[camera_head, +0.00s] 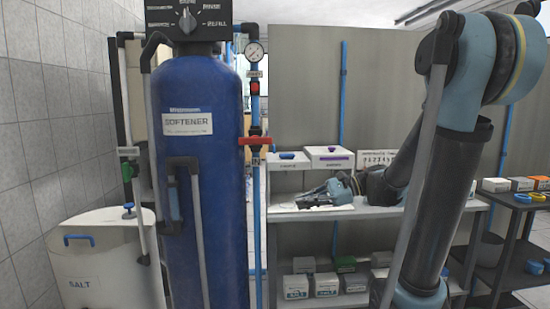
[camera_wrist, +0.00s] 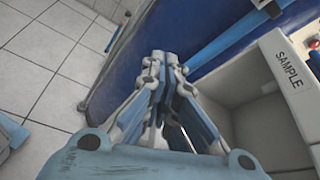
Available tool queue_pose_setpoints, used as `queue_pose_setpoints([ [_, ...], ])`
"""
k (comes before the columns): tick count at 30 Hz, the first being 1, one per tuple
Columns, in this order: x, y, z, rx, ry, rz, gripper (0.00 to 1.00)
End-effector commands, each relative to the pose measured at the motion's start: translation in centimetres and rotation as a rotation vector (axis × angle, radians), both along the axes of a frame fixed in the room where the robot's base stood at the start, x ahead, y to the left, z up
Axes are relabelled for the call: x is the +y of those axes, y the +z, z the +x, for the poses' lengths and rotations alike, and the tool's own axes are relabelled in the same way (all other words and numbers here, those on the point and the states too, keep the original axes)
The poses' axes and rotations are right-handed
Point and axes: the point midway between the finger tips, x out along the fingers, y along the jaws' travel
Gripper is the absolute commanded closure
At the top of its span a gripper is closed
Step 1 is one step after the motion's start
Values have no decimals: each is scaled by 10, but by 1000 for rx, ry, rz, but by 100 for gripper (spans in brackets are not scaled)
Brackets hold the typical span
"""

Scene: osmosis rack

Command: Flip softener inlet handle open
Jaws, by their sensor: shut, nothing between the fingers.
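The blue softener tank (camera_head: 198,180) stands left of centre in the head view, with a white SOFTENER label. A red handle (camera_head: 254,140) lies roughly level across the blue vertical pipe just right of the tank. No red handle is clear there.
A pressure gauge (camera_head: 255,52) and a smaller red part (camera_head: 254,87) sit higher on the blue pipe. A white SALT tank (camera_head: 105,265) is at left. The wrist view shows a SAMPLE basin (camera_wrist: 288,60) and a blue pipe (camera_wrist: 222,42).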

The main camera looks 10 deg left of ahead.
Motion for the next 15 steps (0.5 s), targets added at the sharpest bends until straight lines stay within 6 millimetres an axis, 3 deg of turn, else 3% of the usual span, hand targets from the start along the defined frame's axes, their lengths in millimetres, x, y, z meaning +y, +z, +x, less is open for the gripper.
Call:
queue_pose_setpoints([
  [9,16,54,44,354,41,324,100],
  [15,12,72,59,495,92,440,100],
])
